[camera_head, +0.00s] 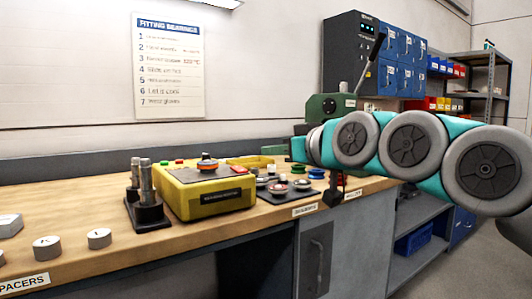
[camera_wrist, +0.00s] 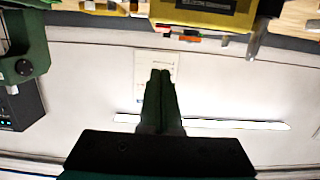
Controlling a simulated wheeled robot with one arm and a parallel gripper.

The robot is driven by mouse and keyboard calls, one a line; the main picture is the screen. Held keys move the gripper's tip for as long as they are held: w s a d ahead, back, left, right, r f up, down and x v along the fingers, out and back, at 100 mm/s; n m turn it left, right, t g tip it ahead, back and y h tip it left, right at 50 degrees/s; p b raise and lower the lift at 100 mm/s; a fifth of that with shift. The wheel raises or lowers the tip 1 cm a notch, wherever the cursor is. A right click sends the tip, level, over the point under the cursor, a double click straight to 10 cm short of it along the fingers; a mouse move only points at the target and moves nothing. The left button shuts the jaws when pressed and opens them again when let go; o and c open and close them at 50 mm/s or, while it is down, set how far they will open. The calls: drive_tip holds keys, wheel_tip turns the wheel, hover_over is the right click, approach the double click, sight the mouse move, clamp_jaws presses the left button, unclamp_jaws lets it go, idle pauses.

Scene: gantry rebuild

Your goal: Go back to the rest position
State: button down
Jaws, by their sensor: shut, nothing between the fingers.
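My gripper (camera_wrist: 161,74) shows in the wrist view with its two dark fingers pressed together, empty. Behind the fingertips in that view is the pale wall with the poster (camera_wrist: 158,66), and the picture appears upside down. In the head view my teal and grey arm reaches in from the right above the right end of the workbench (camera_head: 200,235). No object is seen held.
A yellow box (camera_head: 215,192) with a red-topped part stands mid-bench, beside a black stand (camera_head: 149,212) with metal posts. A dark mat (camera_head: 272,195) holds several small parts. A green machine (camera_head: 325,107) and a blue-doored cabinet (camera_head: 395,60) stand behind my arm. White spacers (camera_head: 99,238) lie front left.

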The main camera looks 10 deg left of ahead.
idle(0.3)
drive_tip(key=s+d+f+m+g+h, duration=0.1)
drive_tip(key=s+d+f+g+h, duration=0.25)
drive_tip(key=f, duration=0.65)
drive_tip(key=s+d+f+m+h, duration=0.1)
drive_tip(key=s+d+f+h, duration=0.1)
drive_tip(key=s+d+f, duration=0.55)
drive_tip(key=s+d+f+m+g+h, duration=0.2)
drive_tip(key=d+f+h, duration=0.15)
drive_tip(key=f, duration=0.75)
drive_tip(key=s+d+f+m+g+h, duration=0.1)
drive_tip(key=s+d+f+m+g, duration=0.2)
drive_tip(key=s+d+f, duration=0.4)
drive_tip(key=s+d+f+m+g+h, duration=0.2)
drive_tip(key=s+d+f, duration=0.5)
drive_tip(key=s, duration=0.7)
drive_tip(key=shift+f+m+g, duration=0.4)
drive_tip(key=shift+f+g, duration=0.15)
drive_tip(key=shift+g, duration=0.3)
drive_tip(key=shift+w+a, duration=0.1)
drive_tip(key=shift+a, duration=0.1)
